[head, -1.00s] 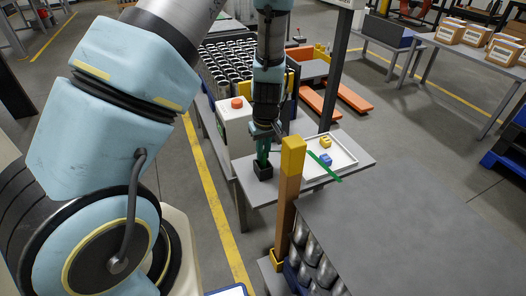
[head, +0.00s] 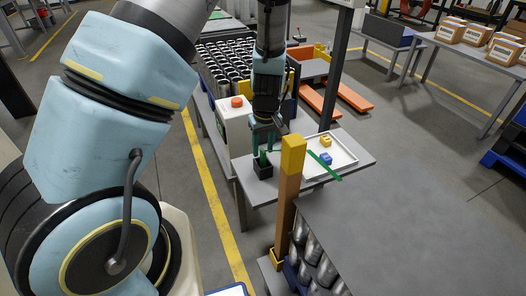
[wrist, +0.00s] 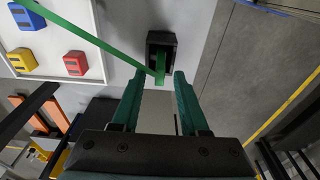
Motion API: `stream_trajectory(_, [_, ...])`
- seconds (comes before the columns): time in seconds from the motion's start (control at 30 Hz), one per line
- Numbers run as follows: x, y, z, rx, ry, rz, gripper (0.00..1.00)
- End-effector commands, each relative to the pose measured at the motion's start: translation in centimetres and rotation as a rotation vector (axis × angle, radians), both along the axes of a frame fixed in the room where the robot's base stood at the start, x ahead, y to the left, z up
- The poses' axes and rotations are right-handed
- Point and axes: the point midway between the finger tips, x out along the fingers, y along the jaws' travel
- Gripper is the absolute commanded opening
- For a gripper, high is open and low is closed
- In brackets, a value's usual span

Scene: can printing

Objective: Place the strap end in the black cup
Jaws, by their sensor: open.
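The black cup (head: 263,171) stands upright on the small grey table; in the wrist view the square cup (wrist: 154,39) is at top centre. The green strap (wrist: 95,43) runs from the upper left to the cup. Its end (wrist: 160,66) goes down at the cup's opening and appears to be inside it; how deep is hidden. In the head view the strap (head: 324,165) also crosses the white tray. My gripper (head: 264,148) is above the cup. In the wrist view my gripper (wrist: 160,78) has its green fingers spread, one either side of the strap end, with gaps.
A white tray (head: 345,147) with yellow and blue blocks lies right of the cup. An upright orange-brown post (head: 288,195) with a yellow top stands in front of the table. A white box with a red button (head: 236,125) stands behind left.

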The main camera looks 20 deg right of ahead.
Motion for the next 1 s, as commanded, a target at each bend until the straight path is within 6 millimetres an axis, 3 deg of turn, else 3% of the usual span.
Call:
stream_trajectory(0.2, [-0.6,-0.3,4.6,-0.005,-0.004,-0.005,0.44])
stream_trajectory(0.43, [-1.1,-0.2,8.6,-0.004,-0.001,-0.001,0.44])
stream_trajectory(0.6, [-1.2,-0.2,10.0,-0.001,0.000,-0.001,0.44])
stream_trajectory(0.83, [-1.1,0.4,10.3,-0.002,0.003,0.001,0.44])
stream_trajectory(1.0, [-0.2,4.5,11.4,-0.017,0.025,-0.004,0.44])
